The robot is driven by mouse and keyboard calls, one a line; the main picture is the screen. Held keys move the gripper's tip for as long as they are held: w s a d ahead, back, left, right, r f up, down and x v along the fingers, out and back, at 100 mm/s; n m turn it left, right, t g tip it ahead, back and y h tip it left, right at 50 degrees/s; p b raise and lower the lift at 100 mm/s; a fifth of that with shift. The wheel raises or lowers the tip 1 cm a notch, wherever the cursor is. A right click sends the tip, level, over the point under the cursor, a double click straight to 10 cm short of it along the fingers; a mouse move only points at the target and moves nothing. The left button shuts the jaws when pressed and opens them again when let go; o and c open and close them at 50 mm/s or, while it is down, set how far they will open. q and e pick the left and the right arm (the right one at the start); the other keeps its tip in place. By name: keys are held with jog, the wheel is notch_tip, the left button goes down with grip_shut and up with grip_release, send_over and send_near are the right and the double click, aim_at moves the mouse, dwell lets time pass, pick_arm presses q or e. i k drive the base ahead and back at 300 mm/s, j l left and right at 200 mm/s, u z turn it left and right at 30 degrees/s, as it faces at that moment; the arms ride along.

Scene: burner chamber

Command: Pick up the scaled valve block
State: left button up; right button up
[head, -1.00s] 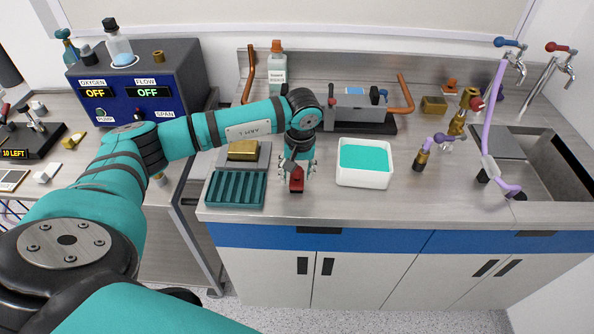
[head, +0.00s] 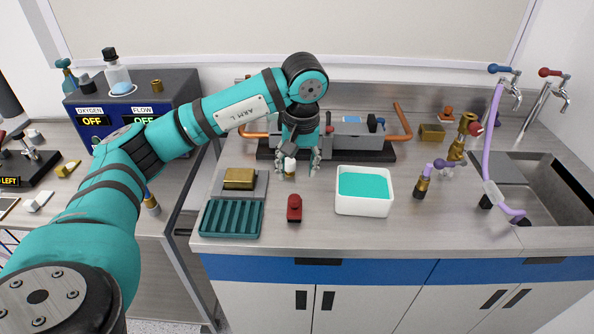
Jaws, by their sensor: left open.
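My left gripper (head: 301,166) is open, pointing down over the counter in front of the grey pipe rig (head: 352,135). A small whitish and brass piece (head: 290,167), possibly the scaled valve block, shows at its left finger. I cannot tell whether it is touched or merely behind the fingers. A brass block (head: 239,178) lies on a grey plate (head: 222,190) to the left. Another brass block (head: 432,132) lies at the back right. No label confirms which is the valve block. My right gripper is not in view.
A small red object (head: 294,208) stands on the counter nearer the front. A slotted teal tray (head: 232,218) is at front left. A white tub (head: 362,206) with teal contents stands right of the red object. A sink (head: 550,180) and purple hose (head: 492,140) are at right.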

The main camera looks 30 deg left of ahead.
aim_at(235, 179)
jog(key=u, duration=1.45)
